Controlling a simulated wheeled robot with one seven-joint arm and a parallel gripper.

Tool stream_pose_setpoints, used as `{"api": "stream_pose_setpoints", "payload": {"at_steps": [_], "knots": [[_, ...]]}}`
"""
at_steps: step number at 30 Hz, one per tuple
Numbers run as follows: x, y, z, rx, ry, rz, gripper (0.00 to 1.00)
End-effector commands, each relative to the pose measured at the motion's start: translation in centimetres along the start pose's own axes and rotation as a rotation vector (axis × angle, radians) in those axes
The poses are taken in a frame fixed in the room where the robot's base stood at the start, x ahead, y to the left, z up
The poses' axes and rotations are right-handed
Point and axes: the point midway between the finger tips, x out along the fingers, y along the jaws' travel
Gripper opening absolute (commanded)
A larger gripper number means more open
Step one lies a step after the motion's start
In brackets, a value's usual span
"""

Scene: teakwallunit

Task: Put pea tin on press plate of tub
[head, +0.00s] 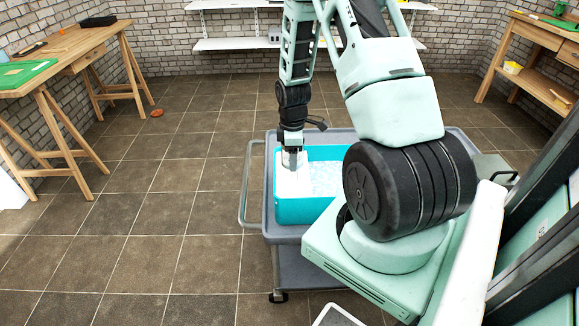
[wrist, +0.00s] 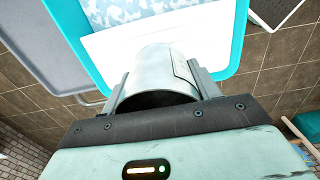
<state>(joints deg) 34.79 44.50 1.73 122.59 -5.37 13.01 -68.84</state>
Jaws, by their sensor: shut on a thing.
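My gripper (head: 293,157) is shut on the pea tin (wrist: 158,68), a pale grey cylinder with a thin dark outline on its side. In the head view the tin (head: 294,163) hangs below the fingers and is small and partly hidden. The turquoise tub (head: 305,211) stands on a grey cart. Its white press plate (wrist: 210,40) lies in the tub beneath the tin, and it also shows in the head view (head: 290,183). The tin is over the plate; I cannot tell whether they touch. Blue-and-white patterned contents (wrist: 120,10) show beside the plate.
The grey cart (head: 253,215) has a handle at its left. My arm hides the tub's right part. A wooden workbench (head: 75,45) stands at left and another (head: 540,35) at right. White shelves (head: 230,43) hang at the back. Tiled floor left of the cart is mostly clear.

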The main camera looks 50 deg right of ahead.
Motion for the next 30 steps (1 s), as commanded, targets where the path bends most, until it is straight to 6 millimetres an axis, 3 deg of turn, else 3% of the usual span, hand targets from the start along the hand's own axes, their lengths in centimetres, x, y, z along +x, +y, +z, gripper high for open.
{"api": "stream_pose_setpoints", "payload": {"at_steps": [10,23,24,25,26,30], "knots": [[4.2,0.0,0.0,0.0,0.0,0.0,0.34],[4.9,0.0,0.0,0.001,0.0,0.001,0.34],[4.8,0.0,0.0,0.001,0.0,0.001,0.69],[4.8,0.0,0.0,0.001,0.0,0.001,0.77],[4.8,0.0,0.0,0.001,0.0,0.001,0.83],[4.8,0.0,0.0,0.001,0.0,0.001,0.83]]}}
